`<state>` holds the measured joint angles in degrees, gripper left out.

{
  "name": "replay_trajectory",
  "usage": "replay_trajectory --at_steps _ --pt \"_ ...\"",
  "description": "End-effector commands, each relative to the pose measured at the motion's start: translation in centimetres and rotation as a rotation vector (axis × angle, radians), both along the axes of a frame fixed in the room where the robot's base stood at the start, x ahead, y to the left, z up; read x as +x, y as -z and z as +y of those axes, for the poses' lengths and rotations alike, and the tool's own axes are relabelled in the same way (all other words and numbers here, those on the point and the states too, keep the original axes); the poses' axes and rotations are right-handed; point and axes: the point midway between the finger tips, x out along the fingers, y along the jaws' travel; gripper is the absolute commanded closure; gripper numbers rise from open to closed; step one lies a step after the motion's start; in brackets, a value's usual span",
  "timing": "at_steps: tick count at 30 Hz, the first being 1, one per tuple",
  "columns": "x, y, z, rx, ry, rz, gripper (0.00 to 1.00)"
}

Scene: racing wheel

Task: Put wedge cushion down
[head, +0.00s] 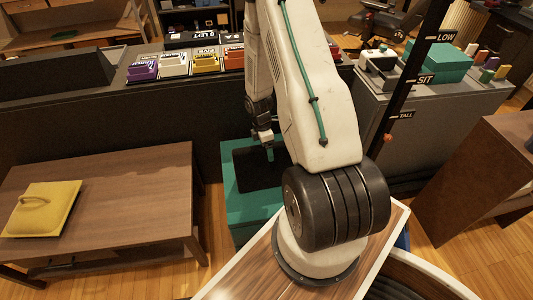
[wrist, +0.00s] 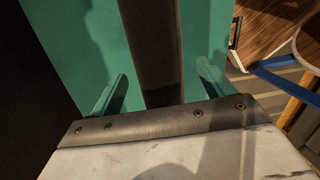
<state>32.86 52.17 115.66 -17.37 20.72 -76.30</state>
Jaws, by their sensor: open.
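A yellow cushion (head: 42,208) with a loop handle on top, which looks like the wedge cushion, lies on the left end of the brown wooden bench (head: 125,190). It is well left of my gripper and apart from it. My gripper (head: 269,152) points down over a teal box (head: 240,205) with a dark top panel, right of the bench. In the wrist view my gripper (wrist: 160,92) has its two teal fingers spread wide, with nothing between them. A teal surface with a dark strip shows beyond them. Whether the fingertips touch the box, I cannot tell.
A dark counter behind carries a black sloped block (head: 55,75) and several coloured boxes (head: 172,65). A grey cabinet (head: 375,120) and a dark post with height labels (head: 410,85) stand at the right. The bench's middle and right are bare.

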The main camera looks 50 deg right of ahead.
Motion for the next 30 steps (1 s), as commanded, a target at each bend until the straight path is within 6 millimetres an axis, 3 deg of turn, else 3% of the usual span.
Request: replay_trajectory --at_steps 6,16,19,25,30 --pt "0.9 -4.9 0.0 -0.003 -0.001 -0.004 0.2" --pt "1.6 -9.1 0.3 -0.003 0.004 -0.002 0.2" --pt "2.1 -11.4 1.0 -0.017 0.035 -0.014 0.2" --pt "2.8 -21.0 5.2 -0.072 0.196 -0.062 0.2" --pt "1.2 -29.3 10.1 -0.103 0.366 -0.113 0.2"
